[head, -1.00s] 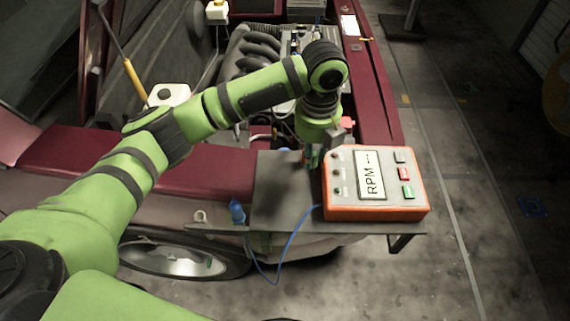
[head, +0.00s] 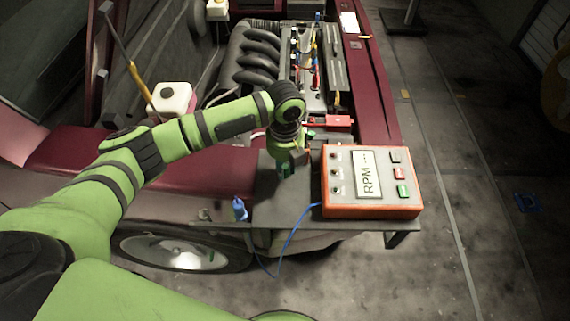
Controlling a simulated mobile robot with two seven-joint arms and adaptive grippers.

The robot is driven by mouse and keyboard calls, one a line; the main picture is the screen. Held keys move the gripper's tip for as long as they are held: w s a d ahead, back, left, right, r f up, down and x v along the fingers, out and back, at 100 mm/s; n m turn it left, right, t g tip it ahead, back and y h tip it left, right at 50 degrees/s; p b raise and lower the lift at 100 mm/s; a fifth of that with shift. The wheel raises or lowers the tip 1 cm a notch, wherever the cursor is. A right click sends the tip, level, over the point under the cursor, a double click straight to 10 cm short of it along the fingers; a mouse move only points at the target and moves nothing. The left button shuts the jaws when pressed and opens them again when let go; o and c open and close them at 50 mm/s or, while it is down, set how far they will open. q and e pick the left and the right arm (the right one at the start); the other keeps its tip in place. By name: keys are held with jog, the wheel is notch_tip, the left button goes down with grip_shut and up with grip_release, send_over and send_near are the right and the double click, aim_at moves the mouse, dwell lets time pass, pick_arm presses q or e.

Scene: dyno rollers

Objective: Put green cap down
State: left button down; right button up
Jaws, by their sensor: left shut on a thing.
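My left gripper (head: 287,172) points down over the grey shelf (head: 273,205) at the car's front edge, left of the RPM box. It is shut on the green cap (head: 286,169), a small dark green piece at its fingertips. The fingers hide much of the cap. The cap is at or just above the shelf surface; I cannot tell if it touches. My right gripper is not in view.
The orange-rimmed RPM box (head: 372,182) stands on the shelf's right part. A blue clip (head: 239,209) stands at the shelf's left end, and a blue cable (head: 292,238) hangs over the front edge. A red device (head: 330,121) lies behind, near the engine (head: 262,60).

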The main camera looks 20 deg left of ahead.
aim_at(285, 167)
pick_arm(q)
jog(key=shift+f, duration=0.1)
jog(key=c, duration=1.1)
grip_release()
jog(key=shift+o, duration=0.2)
notch_tip(285, 167, up, 12)
jog(key=b, duration=0.3)
